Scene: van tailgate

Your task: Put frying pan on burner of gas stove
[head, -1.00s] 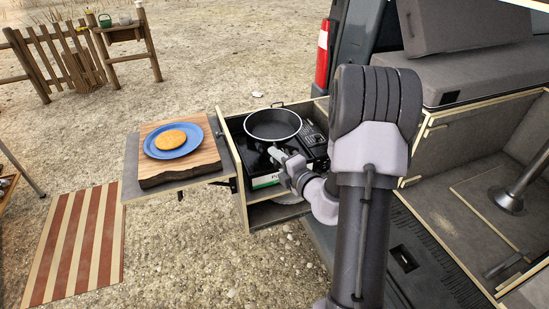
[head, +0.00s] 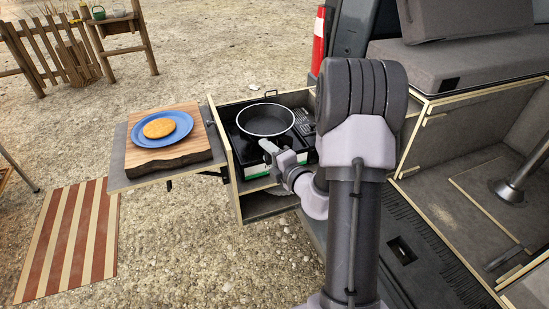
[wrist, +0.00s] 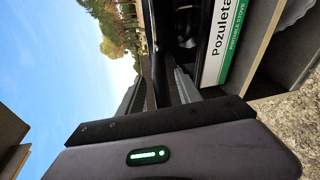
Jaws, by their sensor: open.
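The black frying pan (head: 266,121) sits on top of the gas stove (head: 241,146), inside the pull-out drawer box at the tailgate. I cannot tell whether its base rests squarely on the burner, which is hidden under it. My gripper (head: 266,147) is open at the near side of the pan, low over the stove's front. In the wrist view the stove's white and green front label (wrist: 226,40) shows on the right. There, my gripper's fingers (wrist: 160,92) are apart; a dark bar stands between them, and I cannot tell whether it is the pan's handle.
A side shelf (head: 119,181) left of the drawer carries a wooden board (head: 190,156) with a blue plate (head: 183,133) and a round flat cake (head: 159,128). The van's interior panels stand close on the right. A striped mat (head: 70,240) lies on the gravel.

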